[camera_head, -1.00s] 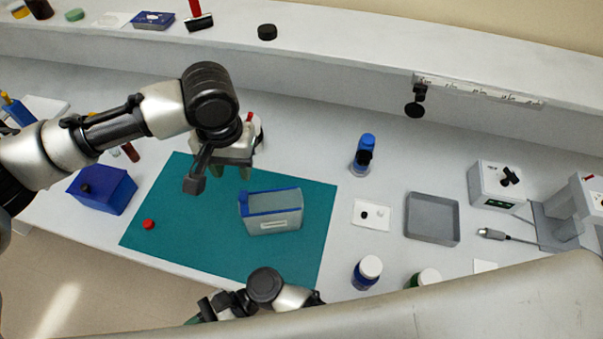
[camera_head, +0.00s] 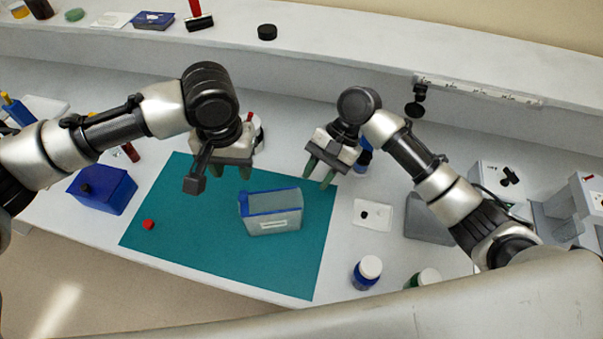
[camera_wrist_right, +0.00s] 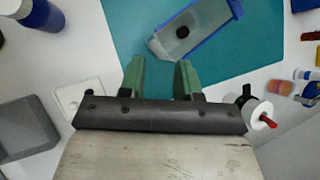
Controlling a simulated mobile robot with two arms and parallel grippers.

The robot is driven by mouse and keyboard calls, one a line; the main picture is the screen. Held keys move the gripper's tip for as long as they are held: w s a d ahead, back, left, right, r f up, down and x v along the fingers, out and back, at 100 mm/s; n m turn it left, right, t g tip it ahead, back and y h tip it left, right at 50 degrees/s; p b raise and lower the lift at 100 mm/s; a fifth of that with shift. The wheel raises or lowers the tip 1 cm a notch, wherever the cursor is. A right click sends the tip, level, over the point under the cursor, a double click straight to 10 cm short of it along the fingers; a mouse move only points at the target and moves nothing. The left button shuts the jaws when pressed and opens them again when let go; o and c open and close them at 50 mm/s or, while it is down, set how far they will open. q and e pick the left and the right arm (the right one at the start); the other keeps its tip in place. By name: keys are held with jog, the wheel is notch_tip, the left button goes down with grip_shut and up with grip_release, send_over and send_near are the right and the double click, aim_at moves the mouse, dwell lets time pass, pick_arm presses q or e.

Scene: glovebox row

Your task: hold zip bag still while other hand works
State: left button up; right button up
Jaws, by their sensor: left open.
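The zip bag (camera_head: 274,222) is a greyish, see-through pouch with a blue top edge and a pale label. It stands on the teal mat (camera_head: 185,245). It also shows in the right wrist view (camera_wrist_right: 212,30), with a dark round spot on it. My left gripper (camera_head: 244,172) is open and empty above the mat, behind and slightly left of the bag. My right gripper (camera_head: 319,178) is behind and right of the bag, near the mat's back right corner. In the right wrist view its green fingers (camera_wrist_right: 160,80) are apart with nothing between them.
A blue box (camera_head: 103,190) stands left of the mat and a small red cap (camera_head: 149,224) lies on it. Right of the mat are a white plate (camera_head: 372,214), a grey tray (camera_head: 425,222) and a white-capped bottle (camera_head: 367,272). The mat's front is clear.

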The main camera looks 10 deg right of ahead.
aim_at(302, 203)
jog(key=a+n+t+h, duration=0.1)
jog(key=n+h, duration=0.1)
jog(key=a+r+n+t+h, duration=0.1)
jog(key=n+h, duration=0.1)
jog(key=n, duration=0.1)
jog(key=s+a+r+n+t+h, duration=0.1)
jog(key=n+h, duration=0.1)
jog(key=shift+a+t, duration=0.35)
jog(key=shift+t, duration=0.05)
jog(key=shift+s+f+n, duration=0.1)
jog(key=shift+n, duration=0.3)
notch_tip(302, 203, down, 11)
jog(key=shift+r, duration=0.15)
grip_shut()
dwell(0.5)
